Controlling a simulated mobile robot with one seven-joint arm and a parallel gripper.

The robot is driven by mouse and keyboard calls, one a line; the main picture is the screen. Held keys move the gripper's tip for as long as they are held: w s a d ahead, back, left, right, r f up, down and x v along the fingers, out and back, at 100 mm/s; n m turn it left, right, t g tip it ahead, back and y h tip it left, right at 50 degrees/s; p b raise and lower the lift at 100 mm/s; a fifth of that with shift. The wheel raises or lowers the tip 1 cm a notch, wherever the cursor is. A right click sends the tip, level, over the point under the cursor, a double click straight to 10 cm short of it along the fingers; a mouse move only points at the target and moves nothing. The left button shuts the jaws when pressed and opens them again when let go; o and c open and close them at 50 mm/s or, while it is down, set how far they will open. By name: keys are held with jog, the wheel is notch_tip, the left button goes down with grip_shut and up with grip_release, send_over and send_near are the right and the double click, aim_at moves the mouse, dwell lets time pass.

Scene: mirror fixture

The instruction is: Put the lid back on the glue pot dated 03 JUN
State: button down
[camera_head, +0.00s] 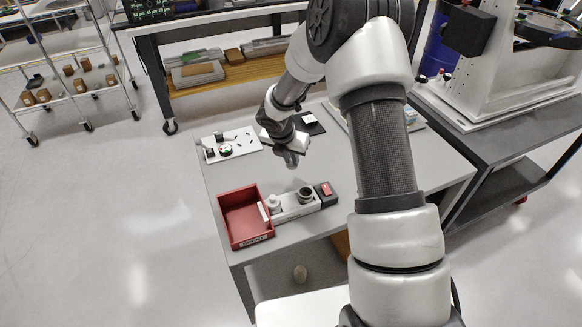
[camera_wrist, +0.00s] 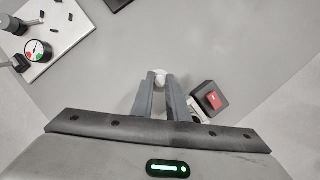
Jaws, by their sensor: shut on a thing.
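My gripper (camera_head: 291,162) hangs above the grey table, behind the pot holder in the head view. In the wrist view its fingertips (camera_wrist: 160,86) are closed on a small rounded white thing (camera_wrist: 160,77), mostly hidden by the fingers; I cannot tell for sure that it is the lid. The grey-white holder (camera_head: 292,212) carries a white pot-like piece with a narrower top (camera_head: 274,203) on the left and a dark-rimmed round pot (camera_head: 306,194) on the right. No date is readable on either.
A red bin (camera_head: 223,222) marked SPENT stands left of the holder. A black box with a red switch (camera_head: 326,190) stands at its right and shows in the wrist view (camera_wrist: 210,100). A white board with a gauge (camera_head: 238,139) lies behind left. The table between is clear.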

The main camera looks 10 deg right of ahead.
jog(key=r, duration=0.1)
jog(key=s+r+b, duration=0.1)
jog(key=r, duration=0.1)
jog(key=shift+d+r, duration=0.15)
jog(key=s+d+r+b, duration=0.25)
jog(key=s+b, duration=0.25)
jog(key=s, duration=0.4)
jog(key=f+b, duration=0.4)
jog(key=shift+s+a+b, duration=0.15)
jog(key=shift+a+b, duration=0.25)
jog(key=shift+f+b, duration=0.55)
jog(key=shift+f, duration=0.3)
jog(key=shift+p, duration=0.45)
jog(key=shift+f, duration=0.2)
dwell(1.3)
